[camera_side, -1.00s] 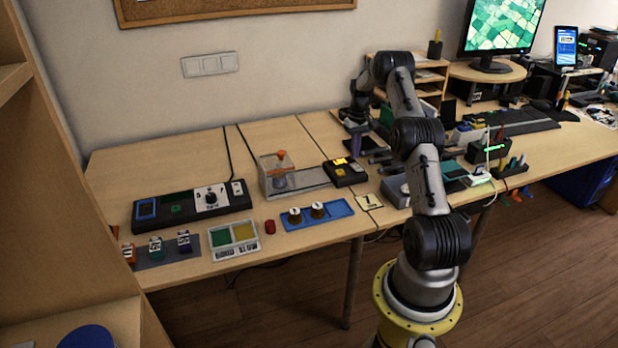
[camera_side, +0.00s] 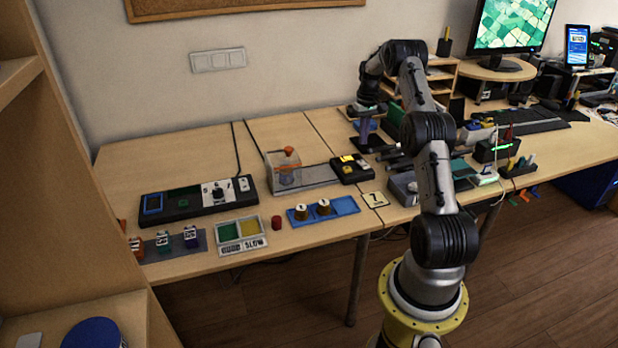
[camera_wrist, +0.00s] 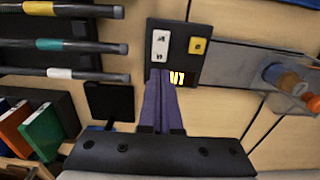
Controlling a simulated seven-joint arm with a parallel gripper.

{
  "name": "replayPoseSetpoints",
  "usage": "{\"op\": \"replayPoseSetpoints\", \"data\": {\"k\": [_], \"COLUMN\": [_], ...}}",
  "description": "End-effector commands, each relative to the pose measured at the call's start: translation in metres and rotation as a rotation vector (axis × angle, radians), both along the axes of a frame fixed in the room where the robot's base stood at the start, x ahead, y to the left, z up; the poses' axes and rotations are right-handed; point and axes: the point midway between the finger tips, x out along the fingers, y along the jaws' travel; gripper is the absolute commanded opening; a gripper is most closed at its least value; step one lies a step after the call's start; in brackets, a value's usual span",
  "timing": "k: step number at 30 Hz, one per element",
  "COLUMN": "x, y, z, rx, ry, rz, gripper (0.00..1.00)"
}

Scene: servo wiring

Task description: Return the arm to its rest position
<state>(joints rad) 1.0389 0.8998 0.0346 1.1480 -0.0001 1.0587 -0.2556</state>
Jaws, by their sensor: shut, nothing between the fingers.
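My gripper (camera_side: 364,146) hangs over the back middle of the desk in the side view, its fingers pointing down. In the wrist view its two purple fingers (camera_wrist: 161,78) lie together with nothing between them. They overlap the lower edge of a black box (camera_wrist: 180,45) with white and yellow buttons and a lit yellow display. In the side view this black box (camera_side: 352,168) stands in front of the gripper, to its left. I cannot tell the exact height of the fingertips above the desk. My arm is folded, with its elbow raised.
Banded rods (camera_wrist: 60,46) and upright coloured binders (camera_wrist: 42,132) lie left in the wrist view. A monitor (camera_side: 510,22) stands right.

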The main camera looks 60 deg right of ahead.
Motion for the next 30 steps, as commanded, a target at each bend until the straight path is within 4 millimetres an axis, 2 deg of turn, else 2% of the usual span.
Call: {"op": "replayPoseSetpoints", "data": {"k": [2, 4, 8, 12, 16, 20, 23, 27, 30], "x": [0.012, 0.029, 0.072, 0.109, 0.125, 0.123, 0.111, 0.081, 0.052], "y": [0.006, 0.012, 0.040, 0.100, 0.168, 0.237, 0.288, 0.354, 0.395], "z": [0.004, 0.021, 0.078, 0.147, 0.203, 0.248, 0.275, 0.300, 0.310], "rx": [-0.006, -0.030, -0.102, -0.164, -0.208, -0.242, -0.261, -0.277, -0.284], "ry": [-0.004, -0.019, -0.070, -0.128, -0.183, -0.240, -0.285, -0.345, -0.389], "rz": [0.022, 0.053, 0.140, 0.257, 0.361, 0.456, 0.523, 0.609, 0.665], "gripper": [0.00, 0.00, 0.00, 0.00, 0.00, 0.00, 0.00, 0.00, 0.00]}}
